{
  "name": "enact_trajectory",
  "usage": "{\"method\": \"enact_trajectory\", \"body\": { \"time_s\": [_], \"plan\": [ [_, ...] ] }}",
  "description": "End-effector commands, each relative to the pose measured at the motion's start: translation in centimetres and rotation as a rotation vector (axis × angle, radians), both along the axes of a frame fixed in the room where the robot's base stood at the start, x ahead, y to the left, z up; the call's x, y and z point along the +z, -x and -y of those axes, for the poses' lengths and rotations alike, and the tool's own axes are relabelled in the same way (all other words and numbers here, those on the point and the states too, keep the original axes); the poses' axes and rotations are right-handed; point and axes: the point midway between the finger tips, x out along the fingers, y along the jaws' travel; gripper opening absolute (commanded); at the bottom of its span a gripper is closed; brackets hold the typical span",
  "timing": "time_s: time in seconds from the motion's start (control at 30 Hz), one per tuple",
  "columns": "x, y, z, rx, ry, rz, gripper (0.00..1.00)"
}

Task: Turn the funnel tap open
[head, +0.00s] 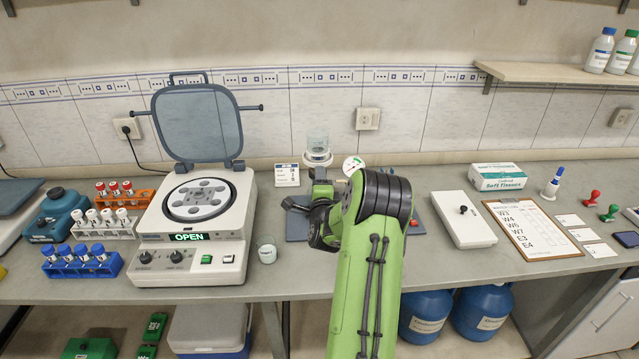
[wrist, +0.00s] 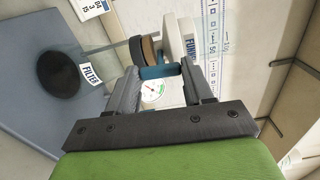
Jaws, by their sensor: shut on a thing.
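In the wrist view my gripper (wrist: 159,75) has its two grey fingers shut on a small blue piece, which looks like the funnel tap (wrist: 158,72). The tap lies crosswise between the fingertips. Just beyond it are a white part with a partly hidden label beginning "FUN" (wrist: 213,38) and a brown and black round part (wrist: 144,48). In the head view a clear glass vessel (head: 317,140) with a white collar, apparently the funnel, stands behind my arm. My arm hides the tap and the fingertips there.
A black disc labelled FILTER (wrist: 60,75) lies on the grey board left of my fingers. A round dial (head: 353,165) stands close behind my arm. A centrifuge with its lid up (head: 190,200) and a small glass jar (head: 267,250) stand to the left. A white box (head: 463,217) is right.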

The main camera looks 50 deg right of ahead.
Motion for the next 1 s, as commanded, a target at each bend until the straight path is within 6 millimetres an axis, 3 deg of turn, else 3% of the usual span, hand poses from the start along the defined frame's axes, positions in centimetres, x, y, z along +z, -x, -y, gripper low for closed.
{"method": "enact_trajectory", "body": {
  "time_s": [0.23,0.27,0.4,0.77,1.0],
  "plan": [
    [-0.1,0.0,0.0,0.000,-0.002,-0.002,0.21],
    [-0.1,0.0,0.0,0.000,-0.003,-0.001,0.56],
    [-0.1,0.0,0.0,0.000,-0.002,-0.001,0.77],
    [-0.1,0.5,-0.7,0.001,-0.001,-0.001,0.77],
    [-0.6,4.5,-5.0,0.000,0.001,-0.001,0.77]
  ]
}}
